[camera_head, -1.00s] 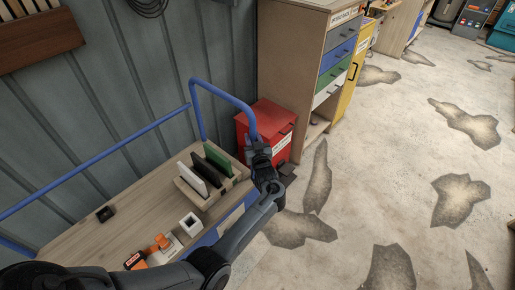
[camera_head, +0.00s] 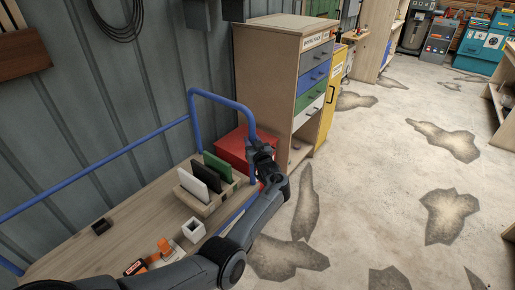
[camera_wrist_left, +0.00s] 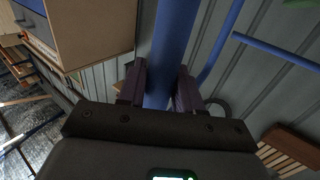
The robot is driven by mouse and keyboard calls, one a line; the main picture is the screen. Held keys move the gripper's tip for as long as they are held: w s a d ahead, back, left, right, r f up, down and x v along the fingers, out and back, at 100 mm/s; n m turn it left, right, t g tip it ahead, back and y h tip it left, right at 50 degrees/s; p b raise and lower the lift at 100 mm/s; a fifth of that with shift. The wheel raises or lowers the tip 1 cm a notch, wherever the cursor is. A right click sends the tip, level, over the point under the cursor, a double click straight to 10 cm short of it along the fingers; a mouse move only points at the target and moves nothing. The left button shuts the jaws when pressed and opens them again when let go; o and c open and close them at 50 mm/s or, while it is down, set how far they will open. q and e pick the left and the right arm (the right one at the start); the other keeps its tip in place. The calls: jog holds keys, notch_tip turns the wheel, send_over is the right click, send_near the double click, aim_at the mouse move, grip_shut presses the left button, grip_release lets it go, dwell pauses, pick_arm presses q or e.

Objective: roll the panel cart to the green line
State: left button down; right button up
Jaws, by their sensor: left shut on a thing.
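The panel cart has a wooden deck (camera_head: 125,235) and a blue tube frame (camera_head: 222,98). It stands along the grey wall in the head view. My left gripper (camera_head: 262,160) is shut on the upright blue tube at the cart's far right corner. The left wrist view shows the blue tube (camera_wrist_left: 170,55) between its two fingers. A wooden rack (camera_head: 212,200) on the deck holds a white, a black and a green panel upright. My right gripper is not in view. I cannot see a green line on the floor.
A red box (camera_head: 232,147) stands just beyond the cart's far end, partly hidden by it. A wooden drawer cabinet (camera_head: 265,75) and a yellow cabinet (camera_head: 328,112) stand behind it along the wall. The patched concrete floor (camera_head: 375,190) to the right is open.

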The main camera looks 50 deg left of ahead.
pick_arm(q)
jog(key=shift+f, duration=0.2)
jog(key=c, duration=1)
grip_release()
jog(key=shift+w, duration=0.15)
jog(key=shift+o, duration=0.6)
jog(key=shift+w+r, duration=0.15)
jog(key=shift+w, duration=0.05)
jog(key=shift+s, duration=0.1)
jog(key=p+v, duration=0.3)
jog(key=v, duration=0.7)
jog(key=shift+s+d+p, duration=0.2)
jog(key=shift+d+p, duration=0.1)
